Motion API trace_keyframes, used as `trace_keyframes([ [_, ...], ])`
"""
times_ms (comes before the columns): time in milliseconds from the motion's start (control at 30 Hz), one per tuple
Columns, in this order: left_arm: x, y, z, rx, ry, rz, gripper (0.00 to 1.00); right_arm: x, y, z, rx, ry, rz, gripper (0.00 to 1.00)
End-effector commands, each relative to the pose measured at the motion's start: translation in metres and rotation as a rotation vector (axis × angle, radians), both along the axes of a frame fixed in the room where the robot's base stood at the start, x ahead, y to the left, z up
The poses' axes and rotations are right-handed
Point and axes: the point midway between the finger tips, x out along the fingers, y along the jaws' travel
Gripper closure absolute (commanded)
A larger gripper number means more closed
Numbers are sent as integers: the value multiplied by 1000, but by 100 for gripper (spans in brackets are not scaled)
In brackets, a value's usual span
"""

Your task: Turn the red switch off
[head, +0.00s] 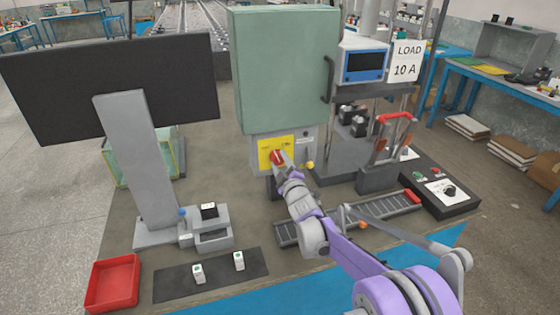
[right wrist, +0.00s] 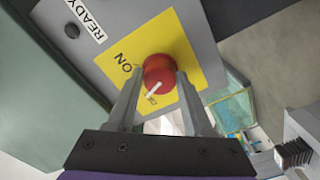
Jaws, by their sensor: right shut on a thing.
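The red switch (head: 276,156) is a round knob on a yellow plate (head: 266,147) on the grey box under the green cabinet. In the right wrist view the red switch (right wrist: 160,70) carries a white pointer line. The word ON stands left of the knob, and the line slants down-left toward a small mark that I cannot read. My right gripper (head: 281,161) is shut on the red switch, with one finger on each side of it in the right wrist view (right wrist: 159,76). My left gripper is not in view.
The green cabinet (head: 284,70) stands just above the switch. A red-handled lever (head: 394,117) and a black control box (head: 440,192) are to the right. A monitor (head: 110,85) is at left. A red tray (head: 112,284) sits at the front left.

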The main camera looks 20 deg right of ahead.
Motion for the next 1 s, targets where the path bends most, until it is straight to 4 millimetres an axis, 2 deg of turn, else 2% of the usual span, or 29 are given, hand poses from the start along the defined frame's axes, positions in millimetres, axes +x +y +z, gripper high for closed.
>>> trace_keyframes([
  [200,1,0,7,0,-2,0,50,0,0,1,-185,-5,0,100],
  [500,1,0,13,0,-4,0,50,0,0,0,-362,-11,0,100],
  [1000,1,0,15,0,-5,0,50,0,0,-1,-443,-14,0,100],
])
